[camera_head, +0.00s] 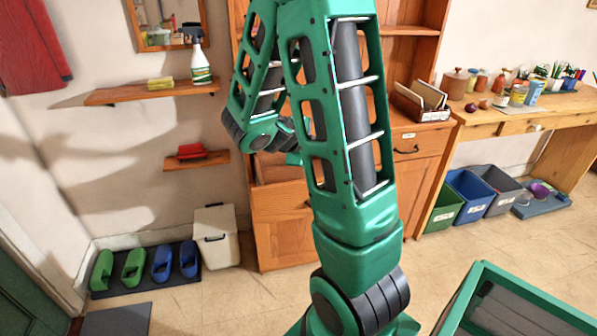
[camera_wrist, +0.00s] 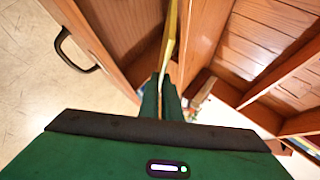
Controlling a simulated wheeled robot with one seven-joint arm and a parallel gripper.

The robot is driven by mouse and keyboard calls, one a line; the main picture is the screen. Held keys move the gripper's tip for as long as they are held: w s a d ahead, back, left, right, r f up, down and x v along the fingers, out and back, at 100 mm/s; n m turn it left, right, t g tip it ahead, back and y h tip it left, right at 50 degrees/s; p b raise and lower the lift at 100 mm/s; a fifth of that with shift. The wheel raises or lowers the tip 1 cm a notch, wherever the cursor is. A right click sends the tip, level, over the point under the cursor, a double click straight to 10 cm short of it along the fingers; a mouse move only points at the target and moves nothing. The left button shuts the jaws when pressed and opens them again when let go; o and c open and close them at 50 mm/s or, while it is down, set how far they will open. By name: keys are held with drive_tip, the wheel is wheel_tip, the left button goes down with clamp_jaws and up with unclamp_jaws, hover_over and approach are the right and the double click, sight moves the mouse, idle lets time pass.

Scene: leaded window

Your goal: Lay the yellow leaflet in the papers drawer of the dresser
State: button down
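In the wrist view the yellow leaflet (camera_wrist: 170,38) shows nearly edge-on as a thin upright strip. Its near end is between the fingers of my gripper (camera_wrist: 161,92), which look shut on it. A pulled-out wooden drawer (camera_wrist: 84,32) with a dark handle (camera_wrist: 75,56) is at the left, and the leaflet stands over or at its opening; I cannot tell whether it touches the drawer. No label on this drawer shows. In the head view the dresser (camera_head: 283,238) is largely behind my arm, which hides the leaflet and my fingers.
A shut labelled drawer (camera_head: 407,146) and a paper holder (camera_head: 421,103) are at the dresser's right. A workbench (camera_head: 505,125) with jars stands further right, above bins (camera_head: 468,194). A white bin (camera_head: 215,236) and slippers (camera_head: 133,267) are at left. Floor in front is partly clear.

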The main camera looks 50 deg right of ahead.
drive_tip(key=w+d+f, duration=0.6)
drive_tip(key=w+f, duration=0.2)
drive_tip(key=f, duration=0.2)
drive_tip(key=shift+w+f, duration=0.1)
drive_tip(key=shift+f, duration=0.35)
drive_tip(key=shift+f, duration=0.2)
drive_tip(key=c, duration=2)
unclamp_jaws()
drive_tip(key=shift+r, duration=0.1)
